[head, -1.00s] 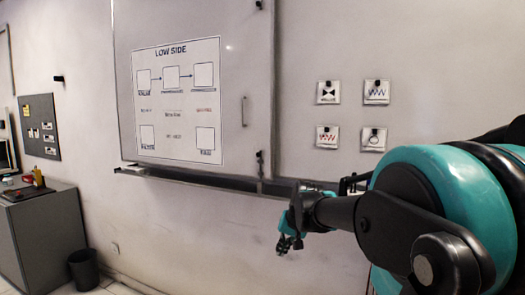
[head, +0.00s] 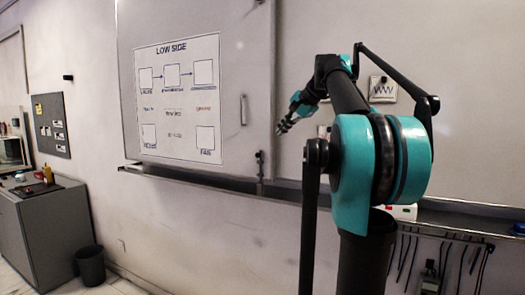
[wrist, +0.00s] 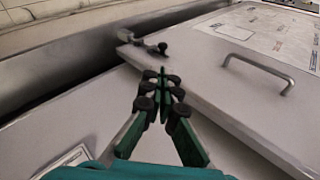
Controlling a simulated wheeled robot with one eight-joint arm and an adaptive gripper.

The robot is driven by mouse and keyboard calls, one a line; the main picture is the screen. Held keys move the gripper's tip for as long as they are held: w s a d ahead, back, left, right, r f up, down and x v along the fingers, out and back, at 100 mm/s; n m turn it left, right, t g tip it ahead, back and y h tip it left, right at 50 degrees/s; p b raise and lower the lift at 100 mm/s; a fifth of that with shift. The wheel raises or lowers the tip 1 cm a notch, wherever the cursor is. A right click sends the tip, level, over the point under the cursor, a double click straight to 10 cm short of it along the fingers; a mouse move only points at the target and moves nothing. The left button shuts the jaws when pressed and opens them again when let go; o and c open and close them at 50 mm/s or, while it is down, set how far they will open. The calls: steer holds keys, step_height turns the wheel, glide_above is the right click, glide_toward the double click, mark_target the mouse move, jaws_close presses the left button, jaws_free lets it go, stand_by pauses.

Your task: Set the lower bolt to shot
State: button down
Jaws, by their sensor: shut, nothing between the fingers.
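The lower bolt (head: 259,157) is a small dark fitting at the lower right corner of the hinged white panel (head: 222,160). In the wrist view the bolt (wrist: 148,44) shows as a metal bar with a black knob at the panel's corner. My gripper (head: 283,128) is right of the panel's edge and a little above the bolt in the head view. In the wrist view my gripper (wrist: 163,76) is shut and empty, with its fingertips below the bolt in the picture and apart from it. Whether the bolt is shot or drawn is too small to tell.
A handle (head: 243,109) stands out from the panel near its right edge. A dark ledge (head: 200,181) runs beneath the panel. Picture cards, one of them a zigzag card (head: 382,89), are on the white surface to the right, partly behind my arm. Cables hang at the lower right.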

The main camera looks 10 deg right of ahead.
mark_target(259, 154)
steer(key=shift+w+r, duration=0.1)
steer(key=shift+r, duration=0.3)
steer(key=x, duration=1.4)
steer(key=shift+f, duration=1.55)
steer(key=shift+d+r, duration=0.1)
